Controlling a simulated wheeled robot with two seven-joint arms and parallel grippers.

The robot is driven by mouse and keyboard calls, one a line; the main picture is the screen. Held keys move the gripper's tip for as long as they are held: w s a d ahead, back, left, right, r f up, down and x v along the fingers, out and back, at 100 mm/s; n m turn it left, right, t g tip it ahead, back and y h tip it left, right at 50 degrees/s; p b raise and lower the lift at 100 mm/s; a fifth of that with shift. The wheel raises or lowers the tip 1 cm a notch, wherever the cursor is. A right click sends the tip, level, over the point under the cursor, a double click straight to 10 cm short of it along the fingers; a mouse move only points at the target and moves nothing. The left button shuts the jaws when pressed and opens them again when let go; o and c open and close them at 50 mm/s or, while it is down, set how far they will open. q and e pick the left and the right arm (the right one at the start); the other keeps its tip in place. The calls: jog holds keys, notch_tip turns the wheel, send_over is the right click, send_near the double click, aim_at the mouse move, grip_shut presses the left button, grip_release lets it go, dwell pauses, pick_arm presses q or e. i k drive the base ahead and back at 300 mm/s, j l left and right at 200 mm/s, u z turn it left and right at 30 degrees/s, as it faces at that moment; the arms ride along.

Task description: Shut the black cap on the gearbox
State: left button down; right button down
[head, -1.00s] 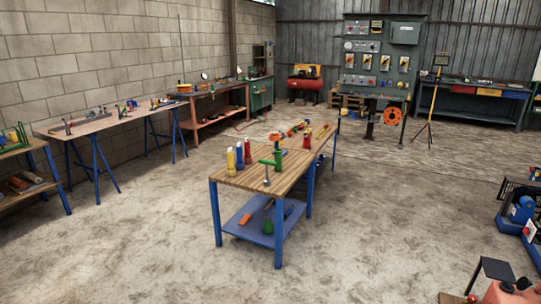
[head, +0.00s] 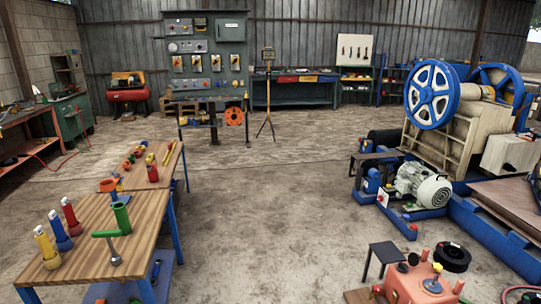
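A red-orange housing (head: 408,284), which looks like the gearbox, stands at the bottom right of the head view, cut off by the lower edge. Small dark round parts (head: 402,267) and a yellow-topped fitting (head: 433,283) sit on its top. I cannot tell which dark part is the black cap, or whether it is open or shut. A black ring-shaped part (head: 452,257) lies just behind the housing. Neither of my grippers is in view.
A wooden workbench (head: 140,215) with colored bottles and tools stands at left. A crusher with blue flywheels (head: 432,94), a grey motor (head: 423,186) and a blue frame (head: 500,238) fills the right. A small dark stand (head: 382,252) is beside the housing. The middle floor is clear.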

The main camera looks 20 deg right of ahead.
aim_at(414, 259)
jog(key=i+l+z, duration=0.1)
jog(key=i+z, duration=0.4)
jog(key=i, duration=0.35)
jog(key=i+j+z, duration=0.2)
jog(key=i+z, duration=0.3)
jog(key=i, duration=0.3)
jog(key=i+l, duration=0.4)
jog(key=i, duration=0.15)
jog(key=i+l, duration=0.4)
jog(key=i, duration=0.2)
jog(key=k+l+z, duration=0.05)
